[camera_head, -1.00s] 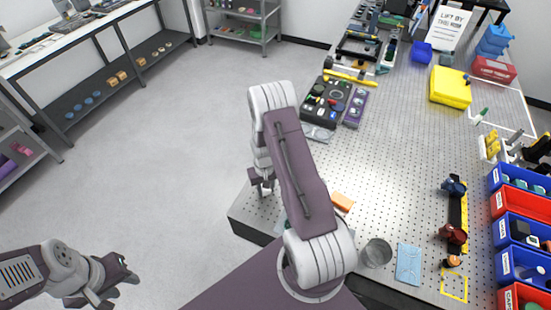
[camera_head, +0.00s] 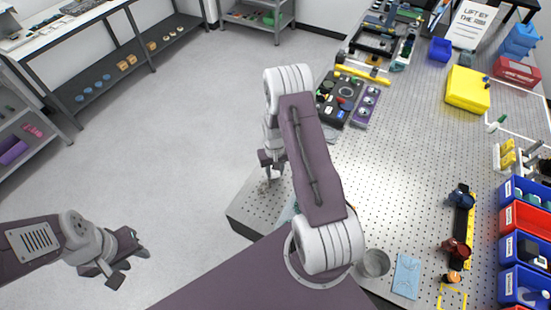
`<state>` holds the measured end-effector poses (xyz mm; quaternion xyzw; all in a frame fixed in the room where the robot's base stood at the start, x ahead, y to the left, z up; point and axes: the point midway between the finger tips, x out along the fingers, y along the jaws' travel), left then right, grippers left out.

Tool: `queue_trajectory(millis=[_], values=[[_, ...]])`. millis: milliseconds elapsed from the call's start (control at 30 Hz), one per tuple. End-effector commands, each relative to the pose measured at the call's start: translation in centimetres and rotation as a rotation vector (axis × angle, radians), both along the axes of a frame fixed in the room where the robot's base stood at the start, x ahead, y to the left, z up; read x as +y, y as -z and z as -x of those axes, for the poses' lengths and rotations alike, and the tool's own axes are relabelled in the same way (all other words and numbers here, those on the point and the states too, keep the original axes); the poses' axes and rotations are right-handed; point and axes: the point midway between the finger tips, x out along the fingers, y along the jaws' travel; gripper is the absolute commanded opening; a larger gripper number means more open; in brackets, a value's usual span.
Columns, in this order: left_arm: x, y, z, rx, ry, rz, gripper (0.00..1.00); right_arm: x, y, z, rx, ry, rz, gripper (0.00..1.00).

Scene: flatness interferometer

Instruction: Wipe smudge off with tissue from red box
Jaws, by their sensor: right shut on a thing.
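My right gripper (camera_head: 270,172) is above the near left corner of the perforated table (camera_head: 425,150), with its fingers pointing down. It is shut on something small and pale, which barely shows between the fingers. My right arm crosses the middle of the view and hides part of the table. My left gripper (camera_head: 130,268) is open and empty over the floor at lower left. A red box (camera_head: 517,71) with a pale label stands at the far right of the table. I cannot make out a smudge.
A clear cup (camera_head: 373,263) and a light blue sheet (camera_head: 407,277) are at the near edge. A yellow box (camera_head: 467,90), a dark tray (camera_head: 337,100) and blue and red bins (camera_head: 525,220) stand on the table. The table's middle is clear.

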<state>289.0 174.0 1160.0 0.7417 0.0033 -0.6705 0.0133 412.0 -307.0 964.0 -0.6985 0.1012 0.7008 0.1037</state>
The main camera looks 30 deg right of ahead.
Motion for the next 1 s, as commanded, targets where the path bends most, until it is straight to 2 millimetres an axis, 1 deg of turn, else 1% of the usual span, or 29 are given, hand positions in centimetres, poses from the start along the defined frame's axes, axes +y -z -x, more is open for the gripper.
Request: queue_trajectory(millis=[33,533,667,1000], values=[[0.0,-0.7,0.0,0.000,0.000,0.000,0.36,0.1,-0.8,-0.1,0.000,-0.001,0.000,0.00],[0.0,-4.0,0.0,0.000,0.000,0.000,0.36,0.4,-5.3,-0.6,0.001,-0.005,0.000,0.00],[0.0,-4.2,0.0,0.000,0.000,0.000,0.36,0.4,-5.7,-0.7,0.000,-0.005,0.000,0.00],[0.0,-4.1,0.0,0.000,0.000,0.000,0.36,0.4,-5.6,-0.6,0.001,-0.005,0.000,0.00]])
